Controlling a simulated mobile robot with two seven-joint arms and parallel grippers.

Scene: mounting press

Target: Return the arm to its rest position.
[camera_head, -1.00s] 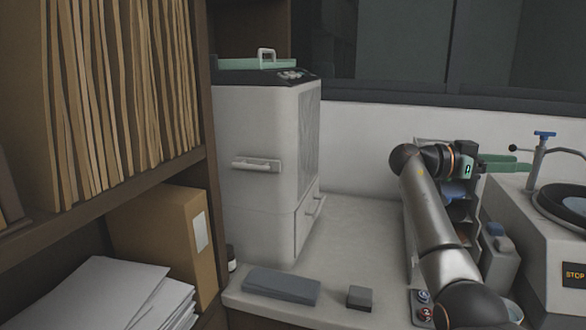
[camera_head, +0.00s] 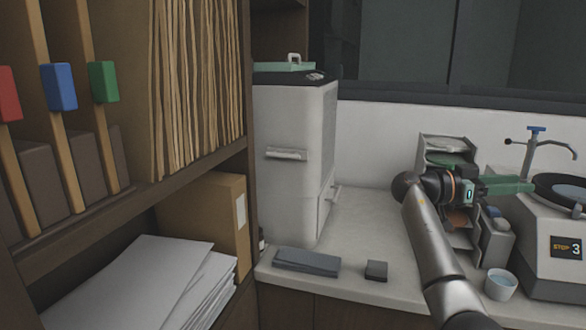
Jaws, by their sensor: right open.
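My right arm reaches up from the bottom right of the head view, and its gripper (camera_head: 510,186) points to the right. The green fingers lie in front of the polishing machine (camera_head: 552,240) with its round dark bowl. I see nothing held between the fingers. The left gripper is out of view. The white mounting press cabinet (camera_head: 293,165) stands on the counter at the middle left, with a green part and a handle on top.
A shelf rack (camera_head: 447,142) stands behind my arm. A wooden shelf (camera_head: 200,162) with files and papers fills the left. The counter's middle is clear.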

